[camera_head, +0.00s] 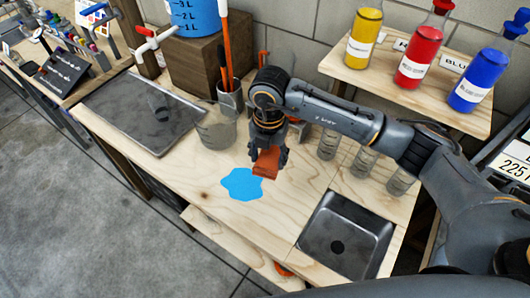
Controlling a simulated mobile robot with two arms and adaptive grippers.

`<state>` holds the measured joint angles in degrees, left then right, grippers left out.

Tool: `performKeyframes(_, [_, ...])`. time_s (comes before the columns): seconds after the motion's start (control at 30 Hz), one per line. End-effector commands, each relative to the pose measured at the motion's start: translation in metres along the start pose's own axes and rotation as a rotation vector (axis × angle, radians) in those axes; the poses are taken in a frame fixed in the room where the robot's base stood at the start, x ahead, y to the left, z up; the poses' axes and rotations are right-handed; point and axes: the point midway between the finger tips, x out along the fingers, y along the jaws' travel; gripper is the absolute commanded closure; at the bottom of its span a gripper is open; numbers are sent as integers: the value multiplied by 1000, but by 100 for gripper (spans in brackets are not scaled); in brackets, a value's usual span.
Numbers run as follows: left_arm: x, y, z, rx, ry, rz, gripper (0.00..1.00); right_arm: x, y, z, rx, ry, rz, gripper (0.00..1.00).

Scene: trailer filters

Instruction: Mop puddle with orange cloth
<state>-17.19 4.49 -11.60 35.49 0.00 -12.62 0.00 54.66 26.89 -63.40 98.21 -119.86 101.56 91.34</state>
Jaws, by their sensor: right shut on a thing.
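A flat blue puddle (241,185) lies on the wooden bench top (205,180) near its front edge. My right gripper (267,155) points down and is shut on the orange cloth (265,162). The cloth hangs just above and at the upper right of the puddle in the picture. I cannot tell whether its lower edge touches the bench or the puddle. My left gripper is not in view.
A glass beaker (217,130) stands left of my right gripper, with a holder (230,100) of tools behind it. A grey tray (143,110) is at left, a metal sink (345,236) at lower right. Glass jars (363,160) stand under my right arm. Bottles (421,50) stand on a shelf.

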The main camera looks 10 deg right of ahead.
Motion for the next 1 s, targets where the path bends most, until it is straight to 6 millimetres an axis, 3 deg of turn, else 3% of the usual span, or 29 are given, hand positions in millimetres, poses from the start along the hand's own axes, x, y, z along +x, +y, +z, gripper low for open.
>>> performKeyframes(0.1, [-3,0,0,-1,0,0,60,1,6,1,154,-3,-3,69])
performKeyframes(0.3, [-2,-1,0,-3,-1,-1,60,5,9,2,275,-6,-5,69])
performKeyframes(0.8, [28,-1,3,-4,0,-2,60,50,8,2,281,-6,-5,69])
performKeyframes(1.0, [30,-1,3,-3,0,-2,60,54,9,2,280,-6,-4,69])
